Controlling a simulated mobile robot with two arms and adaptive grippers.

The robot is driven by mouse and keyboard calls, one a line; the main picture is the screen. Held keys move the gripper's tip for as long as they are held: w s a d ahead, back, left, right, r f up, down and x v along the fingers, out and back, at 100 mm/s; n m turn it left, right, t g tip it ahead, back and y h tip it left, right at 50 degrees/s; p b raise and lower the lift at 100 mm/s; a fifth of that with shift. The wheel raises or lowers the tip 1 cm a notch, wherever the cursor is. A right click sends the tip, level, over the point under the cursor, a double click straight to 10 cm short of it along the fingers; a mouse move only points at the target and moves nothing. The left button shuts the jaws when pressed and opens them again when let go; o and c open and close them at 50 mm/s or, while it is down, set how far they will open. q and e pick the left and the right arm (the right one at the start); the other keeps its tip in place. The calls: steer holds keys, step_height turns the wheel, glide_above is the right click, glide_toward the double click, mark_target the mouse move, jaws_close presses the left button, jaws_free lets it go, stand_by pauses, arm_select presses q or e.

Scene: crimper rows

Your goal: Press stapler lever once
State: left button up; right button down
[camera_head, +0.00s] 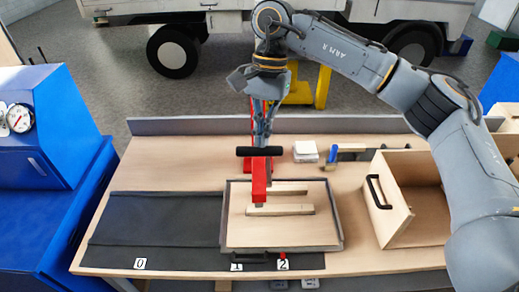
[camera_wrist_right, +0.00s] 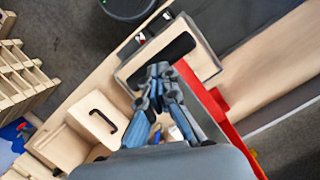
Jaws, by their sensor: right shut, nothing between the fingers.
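The stapler is a red press (camera_head: 259,182) standing at the back of the wooden tray, with a black crossbar handle (camera_head: 245,151) on its lever. My right gripper (camera_head: 262,143) points down with its fingertips at the handle, from above and behind. In the right wrist view, the shut fingertips (camera_wrist_right: 157,70) overlap the black bar (camera_wrist_right: 180,47); whether they touch it I cannot tell. The red frame (camera_wrist_right: 222,106) shows beside the fingers there. Part of the press is hidden behind my gripper. My left gripper is not in view.
Below the press, a framed wooden tray (camera_head: 235,242) holds two wood strips (camera_head: 280,210). A dark mat (camera_head: 150,220) bears labels 0, 1 and 2. An open wooden box (camera_head: 398,208) stands at right, a white stack (camera_head: 305,150) behind. Blue cabinet (camera_head: 50,130) at left.

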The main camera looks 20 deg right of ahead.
mark_target(262, 150)
steer(key=shift+f+b, duration=2.05)
steer(key=shift+f, duration=0.3)
steer(key=shift+r, duration=0.1)
steer(key=shift+w+d+r+p, duration=0.3)
steer(key=shift+w+d+r, duration=0.2)
steer(key=shift+w, duration=0.15)
steer(key=shift+w+d, duration=0.4)
steer(key=shift+w, duration=0.05)
steer(key=v, duration=1.2)
steer(key=shift+r, duration=0.1)
